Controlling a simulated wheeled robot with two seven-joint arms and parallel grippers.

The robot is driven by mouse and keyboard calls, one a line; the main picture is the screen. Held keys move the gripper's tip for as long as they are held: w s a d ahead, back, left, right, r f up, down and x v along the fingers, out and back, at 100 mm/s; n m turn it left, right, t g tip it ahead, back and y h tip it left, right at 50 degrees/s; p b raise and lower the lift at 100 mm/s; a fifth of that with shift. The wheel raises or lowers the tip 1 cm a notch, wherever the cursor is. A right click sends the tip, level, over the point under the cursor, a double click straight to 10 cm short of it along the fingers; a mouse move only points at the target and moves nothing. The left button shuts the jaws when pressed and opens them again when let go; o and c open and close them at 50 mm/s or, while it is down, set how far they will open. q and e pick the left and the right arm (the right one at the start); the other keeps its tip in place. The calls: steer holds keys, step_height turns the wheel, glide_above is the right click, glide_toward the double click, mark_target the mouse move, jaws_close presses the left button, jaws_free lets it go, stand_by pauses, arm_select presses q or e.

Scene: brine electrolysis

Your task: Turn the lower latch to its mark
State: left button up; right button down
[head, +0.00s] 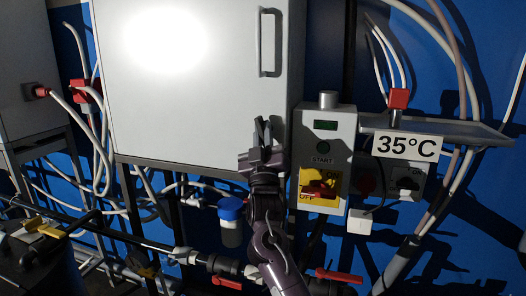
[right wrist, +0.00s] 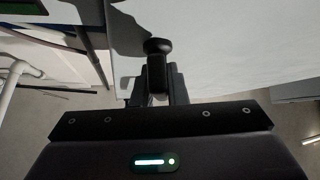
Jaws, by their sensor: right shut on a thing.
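My right gripper (head: 262,132) is raised in front of the lower right part of the white cabinet door (head: 200,90), near its right edge. In the right wrist view a black latch knob (right wrist: 157,48) with a rounded end sits between the fingers of the right gripper (right wrist: 155,92), which are shut on it. In the head view the gripper covers the latch, so its angle is hard to tell. I cannot make out the mark in either view. My left gripper is not in view.
A grey control box with a START button (head: 322,146) and a red rotary switch (head: 320,189) stands just right of my gripper. A door handle (head: 270,42) is above. Below are a blue-capped bottle (head: 231,210) and pipes with a red-handled valve (head: 338,276).

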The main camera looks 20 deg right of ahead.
steer(key=m+h, duration=0.1)
steer(key=m+g+h+b, duration=0.1)
steer(key=m+h, duration=0.1)
steer(key=m+h+b, duration=0.1)
steer(key=m+h, duration=0.1)
steer(key=shift+f+g, duration=0.3)
steer(key=shift+r+m+g+h+b, duration=0.2)
steer(key=shift+m+g+h+b, duration=0.65)
steer(key=shift+m+h, duration=1)
steer(key=shift+m, duration=0.45)
steer(key=c, duration=1.4)
jaws_free()
steer(key=shift+c, duration=0.2)
